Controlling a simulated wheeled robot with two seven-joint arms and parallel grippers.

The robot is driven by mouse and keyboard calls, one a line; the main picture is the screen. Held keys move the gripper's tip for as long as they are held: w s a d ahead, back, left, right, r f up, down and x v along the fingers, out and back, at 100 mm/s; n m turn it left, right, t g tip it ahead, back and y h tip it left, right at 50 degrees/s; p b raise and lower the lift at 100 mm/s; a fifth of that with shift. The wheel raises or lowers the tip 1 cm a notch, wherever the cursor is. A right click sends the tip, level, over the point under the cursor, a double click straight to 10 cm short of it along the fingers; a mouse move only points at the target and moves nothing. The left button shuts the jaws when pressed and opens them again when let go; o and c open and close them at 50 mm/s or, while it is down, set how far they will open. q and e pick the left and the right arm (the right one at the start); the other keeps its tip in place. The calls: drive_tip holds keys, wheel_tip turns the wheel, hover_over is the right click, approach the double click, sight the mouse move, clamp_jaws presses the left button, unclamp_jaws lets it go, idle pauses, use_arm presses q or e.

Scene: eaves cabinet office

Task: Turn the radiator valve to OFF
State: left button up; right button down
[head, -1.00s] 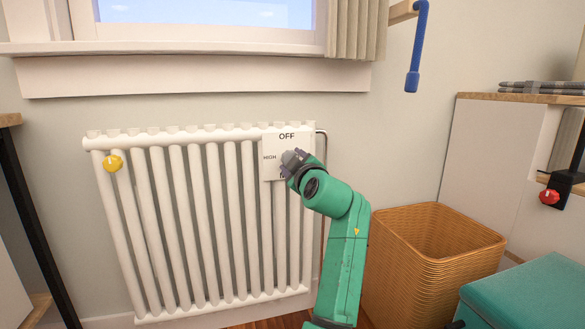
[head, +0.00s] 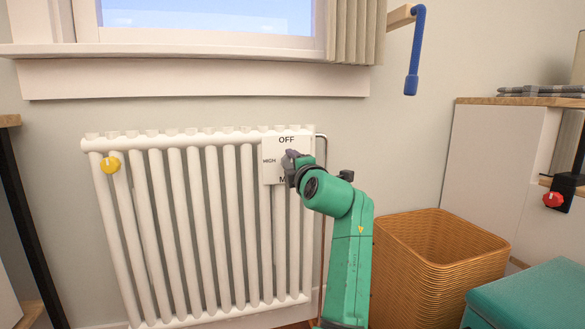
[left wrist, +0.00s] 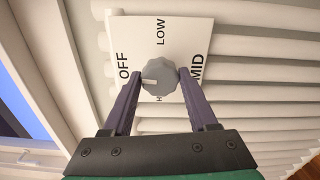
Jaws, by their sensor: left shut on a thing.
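The radiator valve is a grey faceted knob (left wrist: 160,75) on a white plate (left wrist: 190,32), seen in the left wrist view. The plate reads OFF, LOW, MID and a partly hidden HIGH. The knob's white pointer mark points to the picture's left and slightly down, between OFF and HIGH and nearer OFF. My left gripper (left wrist: 161,80) is shut on the knob, one finger on each side. In the head view, the plate (head: 270,172) is at the radiator's upper right, and my left gripper (head: 290,160) covers most of the knob. My right gripper is not in view.
The white radiator (head: 205,215) stands under the window sill (head: 200,78). A wicker basket (head: 440,260) and a teal box (head: 530,295) are at the right. A blue handle (head: 413,60) hangs at the upper right.

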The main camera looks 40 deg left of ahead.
use_arm(q)
drive_tip(key=shift+f+n, duration=0.1)
drive_tip(key=shift+n, duration=0.5)
drive_tip(key=o, duration=1.4)
drive_tip(key=b+v, duration=0.5)
drive_tip(key=v, duration=0.9)
drive_tip(key=shift+s+d, duration=0.15)
drive_tip(key=shift+d, duration=0.1)
